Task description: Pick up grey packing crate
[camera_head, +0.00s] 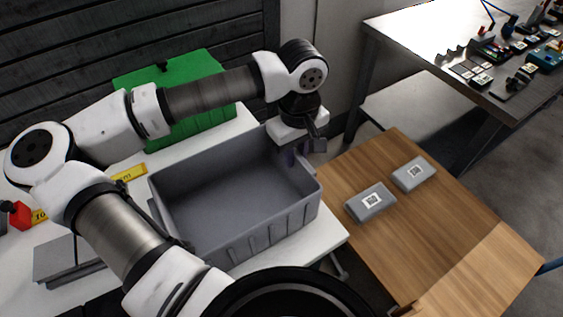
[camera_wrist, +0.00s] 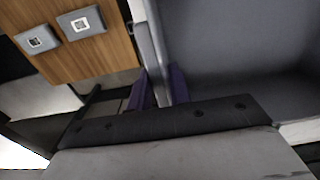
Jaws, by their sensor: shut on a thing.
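The grey packing crate (camera_head: 222,205) stands upright and open-topped on the white table, and its inside looks empty in the head view. My gripper (camera_head: 289,157) is at the crate's far right corner, pointing down over the wall. In the wrist view my gripper (camera_wrist: 161,88) has its two purple fingers on either side of the crate's wall (camera_wrist: 151,45), shut on it. The crate's interior (camera_wrist: 235,45) fills the right of the wrist view. From these frames I cannot tell whether the crate is clear of the table.
A green crate (camera_head: 175,97) stands behind on the white table (camera_head: 330,235). A wooden table (camera_head: 440,235) at the right bears two small grey boxes (camera_head: 371,201) with labels. A metal workbench (camera_head: 430,35) with tools is at the back right. A flat grey thing (camera_head: 65,258) lies at left.

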